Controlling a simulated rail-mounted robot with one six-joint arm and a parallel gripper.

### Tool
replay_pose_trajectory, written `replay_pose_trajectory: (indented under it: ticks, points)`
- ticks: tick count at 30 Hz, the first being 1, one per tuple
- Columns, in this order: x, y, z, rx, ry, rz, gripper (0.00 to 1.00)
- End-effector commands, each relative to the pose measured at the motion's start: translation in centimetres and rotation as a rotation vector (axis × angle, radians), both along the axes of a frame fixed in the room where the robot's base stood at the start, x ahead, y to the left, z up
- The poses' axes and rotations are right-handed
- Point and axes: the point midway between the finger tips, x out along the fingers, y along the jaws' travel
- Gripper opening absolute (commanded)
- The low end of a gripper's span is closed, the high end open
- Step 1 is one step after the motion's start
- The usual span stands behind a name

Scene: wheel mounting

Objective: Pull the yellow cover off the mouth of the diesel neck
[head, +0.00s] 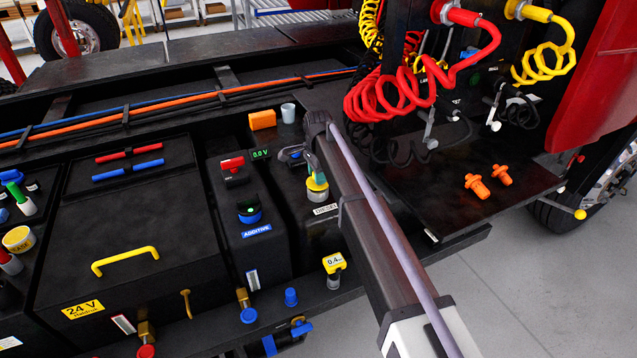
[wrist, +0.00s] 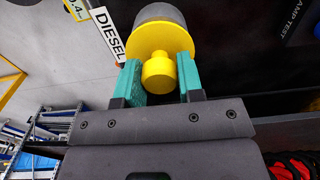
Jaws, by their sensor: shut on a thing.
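The yellow cover (wrist: 158,72) has a wide rim and a round knob. It sits at the mouth of the grey diesel neck (wrist: 160,13), beside the DIESEL label (wrist: 108,35). My gripper (wrist: 160,80) has its two teal fingers shut on the cover's knob, one on each side. In the head view the cover (head: 317,184) is on the neck of the black diesel tank, and my gripper (head: 314,165) reaches it from above. My arm hides part of the tank there. I cannot tell whether cover and neck are still fully seated.
The additive tank (head: 250,215) with a blue cap stands to the left. An orange block (head: 262,120) and a pale cup (head: 288,112) stand behind the neck. Red coiled hoses (head: 400,95) hang at the right. Two orange fittings (head: 477,185) lie on the right deck.

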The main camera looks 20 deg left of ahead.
Motion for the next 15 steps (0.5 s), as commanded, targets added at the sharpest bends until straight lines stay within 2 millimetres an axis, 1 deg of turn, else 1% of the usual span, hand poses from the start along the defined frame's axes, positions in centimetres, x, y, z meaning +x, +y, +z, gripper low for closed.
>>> replay_pose_trajectory:
  ticks: [5, 15]
  points:
    - [0.0, 0.0, 0.4, 0.000, 0.000, 0.000, 0.06]
    - [0.0, 0.0, 3.2, 0.000, 0.000, 0.000, 0.06]
